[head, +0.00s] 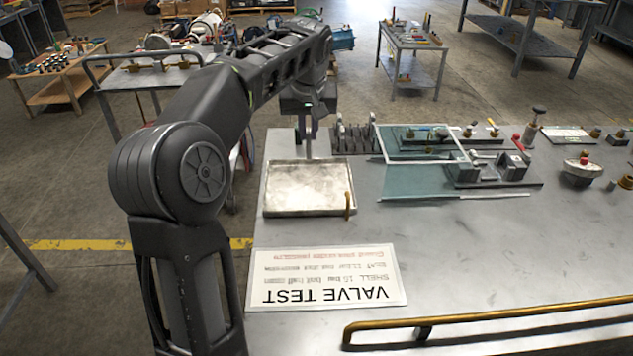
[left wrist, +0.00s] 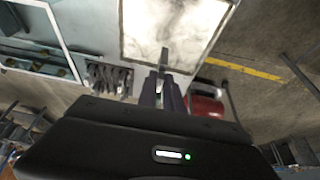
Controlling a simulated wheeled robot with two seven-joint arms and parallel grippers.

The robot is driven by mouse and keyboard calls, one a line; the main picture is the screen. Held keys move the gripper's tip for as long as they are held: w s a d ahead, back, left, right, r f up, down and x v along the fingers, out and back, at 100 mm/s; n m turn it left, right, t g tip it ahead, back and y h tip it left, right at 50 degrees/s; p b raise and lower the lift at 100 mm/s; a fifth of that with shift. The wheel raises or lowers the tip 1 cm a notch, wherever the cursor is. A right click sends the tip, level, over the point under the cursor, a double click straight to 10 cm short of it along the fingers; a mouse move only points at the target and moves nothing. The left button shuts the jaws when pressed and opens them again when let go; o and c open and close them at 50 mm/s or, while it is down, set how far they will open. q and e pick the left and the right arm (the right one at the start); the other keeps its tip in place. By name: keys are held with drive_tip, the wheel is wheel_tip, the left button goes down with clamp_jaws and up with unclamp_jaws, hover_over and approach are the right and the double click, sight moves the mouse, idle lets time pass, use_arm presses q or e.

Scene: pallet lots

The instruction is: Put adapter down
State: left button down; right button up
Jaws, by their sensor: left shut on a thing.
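My left gripper (head: 306,130) hangs near the back edge of the bench, just behind the shallow metal tray (head: 308,207). In the left wrist view its fingers (left wrist: 164,88) are shut on a small grey piece, the adapter (left wrist: 164,58), which sticks out past the fingertips. The adapter is thin and partly hidden by the fingers; its full shape cannot be told. The tray looks empty, with a scuffed light floor, and also shows in the left wrist view (left wrist: 124,30). My right gripper is not in view.
A dark rack with upright pegs (head: 353,138) stands right of the gripper. A clear framed panel (head: 415,180) and vise-like fixtures (head: 500,165) lie further right. A VALVE TEST sign (head: 325,277) lies in front of the tray. A brass rail (head: 480,316) runs along the front; the bench middle is clear.

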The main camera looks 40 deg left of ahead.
sight(308, 158)
use_arm(q)
drive_tip(key=shift+s+r, duration=0.1)
drive_tip(key=shift+s, duration=0.15)
drive_tip(key=shift+w+f, duration=0.1)
drive_tip(key=shift+f, duration=3.05)
drive_tip(key=shift+f+b, duration=0.3)
drive_tip(key=shift+f, duration=1.6)
drive_tip(key=shift+f, duration=0.2)
drive_tip(key=c, duration=1.5)
unclamp_jaws()
